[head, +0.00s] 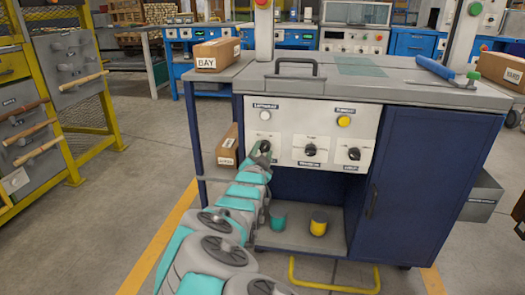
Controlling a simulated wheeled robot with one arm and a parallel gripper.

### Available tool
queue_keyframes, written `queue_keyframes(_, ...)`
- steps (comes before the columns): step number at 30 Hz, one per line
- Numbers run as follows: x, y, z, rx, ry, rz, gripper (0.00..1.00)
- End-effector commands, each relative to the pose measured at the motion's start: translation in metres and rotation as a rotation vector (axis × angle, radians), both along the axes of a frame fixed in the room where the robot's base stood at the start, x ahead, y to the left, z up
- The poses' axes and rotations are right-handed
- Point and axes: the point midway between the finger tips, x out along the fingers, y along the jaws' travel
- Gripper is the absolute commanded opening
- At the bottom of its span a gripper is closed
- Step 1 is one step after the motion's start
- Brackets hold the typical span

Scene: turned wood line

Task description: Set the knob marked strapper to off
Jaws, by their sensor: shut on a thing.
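A pale control panel (283,134) on the front of a blue workbench carries a row of knobs. The middle black knob (310,150) and the right black knob (354,154) are in plain view on white plates. Their small labels are too blurred to read, so I cannot tell which is marked strapper. My gripper (264,148) is at the left end of the row, shut on the left knob. The gripper hides most of that knob and any label under it, so its setting cannot be told.
Above the knobs are a white button (265,115) and a yellow button (344,121). A grey handle (291,69) and a blue tool (434,68) are on the benchtop. Teal and yellow cups (319,224) stand on the lower shelf. A yellow rail (334,289) runs low in front.

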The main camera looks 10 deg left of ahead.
Motion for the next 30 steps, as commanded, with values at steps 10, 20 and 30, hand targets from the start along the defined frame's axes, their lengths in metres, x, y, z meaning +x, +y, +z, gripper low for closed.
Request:
queue_keyframes(10, -0.0001, -0.0005, 0.0016, -0.281, 0.007, 0.000, 0.00)
queue_keyframes(20, -0.0001, 0.0003, 0.0020, -0.591, 0.006, 0.002, 0.00)
queue_keyframes(30, 0.0000, -0.0003, 0.0018, -0.844, 0.002, 0.000, 0.00)
